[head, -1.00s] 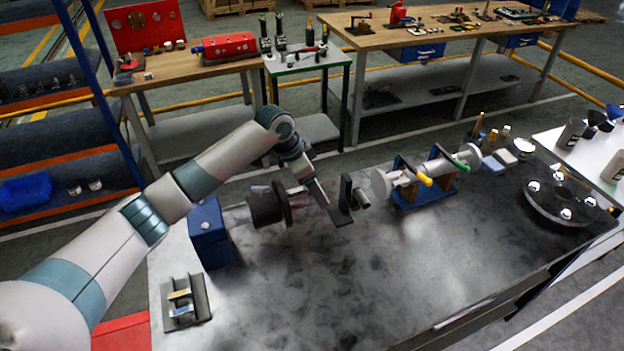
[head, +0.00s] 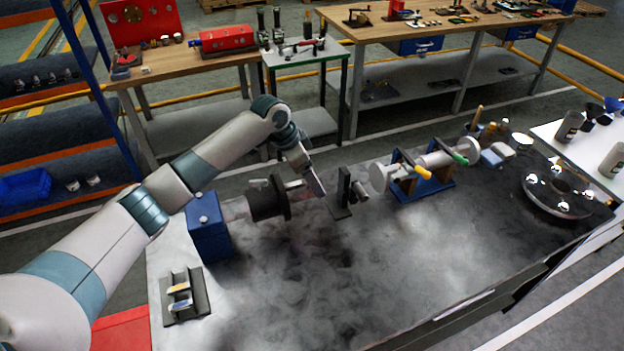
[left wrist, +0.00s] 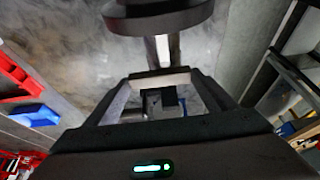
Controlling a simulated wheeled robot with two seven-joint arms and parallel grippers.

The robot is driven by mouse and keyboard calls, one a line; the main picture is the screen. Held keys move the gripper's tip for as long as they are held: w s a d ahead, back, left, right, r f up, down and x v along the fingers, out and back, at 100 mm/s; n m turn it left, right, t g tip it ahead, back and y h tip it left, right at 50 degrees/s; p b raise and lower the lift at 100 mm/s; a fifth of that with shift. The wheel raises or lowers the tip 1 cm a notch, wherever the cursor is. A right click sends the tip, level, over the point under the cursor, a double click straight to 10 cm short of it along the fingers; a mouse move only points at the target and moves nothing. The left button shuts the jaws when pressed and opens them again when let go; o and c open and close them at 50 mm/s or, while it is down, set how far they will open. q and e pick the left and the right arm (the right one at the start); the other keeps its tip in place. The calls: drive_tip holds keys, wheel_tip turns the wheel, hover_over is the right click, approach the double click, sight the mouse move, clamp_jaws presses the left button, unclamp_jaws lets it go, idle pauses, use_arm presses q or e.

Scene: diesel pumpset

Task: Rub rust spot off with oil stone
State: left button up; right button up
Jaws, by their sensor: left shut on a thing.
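My left gripper (head: 317,187) reaches down over the bench between a dark round flange (head: 268,199) and an upright black bracket (head: 343,188). In the left wrist view its fingers (left wrist: 158,80) are closed on a small pale block (left wrist: 150,79), probably the oil stone. A light shaft stub (left wrist: 162,48) and the dark flange rim (left wrist: 158,17) lie just beyond; I cannot tell whether the block touches the stub. No rust spot can be made out. My right gripper is not in view.
A blue housing (head: 208,228) carries the flange's shaft. A slotted grey holder (head: 196,306) with two small sticks stands at front left. A pale shaft assembly rests on a blue stand (head: 425,186) to the right. The bench (head: 350,270) in front is clear.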

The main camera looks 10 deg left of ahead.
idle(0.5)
use_arm(q)
drive_tip(key=shift+s+d+r+p, duration=0.1)
drive_tip(key=shift+s+d+p, duration=0.15)
drive_tip(key=shift+s+p, duration=0.35)
drive_tip(key=shift+s+d+p, duration=0.35)
drive_tip(key=shift+p, duration=0.15)
drive_tip(key=shift+w+a, duration=0.1)
drive_tip(key=shift+w, duration=0.05)
drive_tip(key=shift+w+a+b, duration=0.4)
drive_tip(key=shift+w+a, duration=0.2)
drive_tip(key=shift+w, duration=0.3)
drive_tip(key=shift+s+d+p, duration=0.6)
drive_tip(key=shift+s+p, duration=0.25)
drive_tip(key=shift+p, duration=0.1)
drive_tip(key=shift+s+d+f, duration=0.1)
drive_tip(key=shift+s+f, duration=0.1)
drive_tip(key=shift+f, duration=0.05)
